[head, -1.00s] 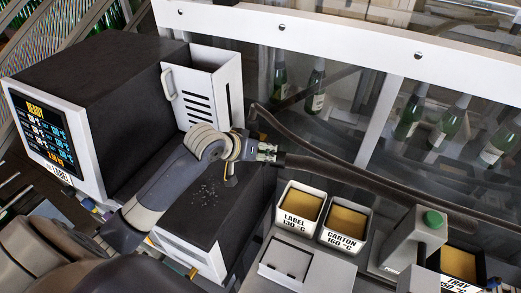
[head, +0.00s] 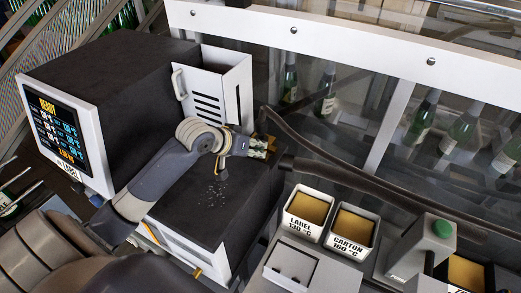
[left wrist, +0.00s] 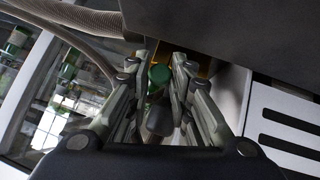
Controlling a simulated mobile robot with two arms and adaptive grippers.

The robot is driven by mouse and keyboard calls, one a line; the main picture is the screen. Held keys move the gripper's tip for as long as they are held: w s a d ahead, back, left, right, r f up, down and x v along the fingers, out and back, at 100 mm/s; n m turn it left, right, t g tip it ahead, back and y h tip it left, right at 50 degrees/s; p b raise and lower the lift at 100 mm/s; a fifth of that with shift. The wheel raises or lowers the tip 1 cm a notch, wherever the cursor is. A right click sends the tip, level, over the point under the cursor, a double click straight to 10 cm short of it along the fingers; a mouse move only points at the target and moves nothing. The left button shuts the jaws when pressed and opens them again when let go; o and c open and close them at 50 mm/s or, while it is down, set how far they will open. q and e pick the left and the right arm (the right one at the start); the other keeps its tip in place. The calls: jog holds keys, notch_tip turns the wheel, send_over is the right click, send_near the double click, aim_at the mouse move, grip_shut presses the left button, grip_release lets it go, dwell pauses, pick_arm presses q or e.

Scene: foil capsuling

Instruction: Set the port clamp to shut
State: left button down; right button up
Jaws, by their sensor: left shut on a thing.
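My left gripper (head: 257,147) is beside the right edge of the dark machine, just below the white slotted panel. It also shows in the left wrist view (left wrist: 160,82), with its fingers on both sides of a small green-ended knob (left wrist: 159,74) and a dark rounded part (left wrist: 158,118). It is shut on this green-ended piece, which seems to be the port clamp's handle. A brass-coloured part (head: 268,140) shows just beyond the fingertips in the head view. The fingers hide most of the clamp, so I cannot tell its setting. My right gripper is not in view.
A thick dark hose (head: 345,178) runs close to the right of the gripper. The label pot (head: 292,229) and carton pot (head: 334,239) stand below right. The white slotted panel (head: 215,84) stands close above. A glazed white frame (head: 400,105) with bottles is behind.

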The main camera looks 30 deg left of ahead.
pick_arm(q)
jog(key=shift+a, duration=0.1)
jog(key=c, duration=1.4)
grip_release()
jog(key=shift+a, duration=0.1)
jog(key=shift+s+a, duration=0.1)
jog(key=shift+s+r, duration=0.25)
jog(key=v, duration=1.1)
jog(key=shift+s+a+r, duration=0.1)
jog(key=shift+s, duration=0.05)
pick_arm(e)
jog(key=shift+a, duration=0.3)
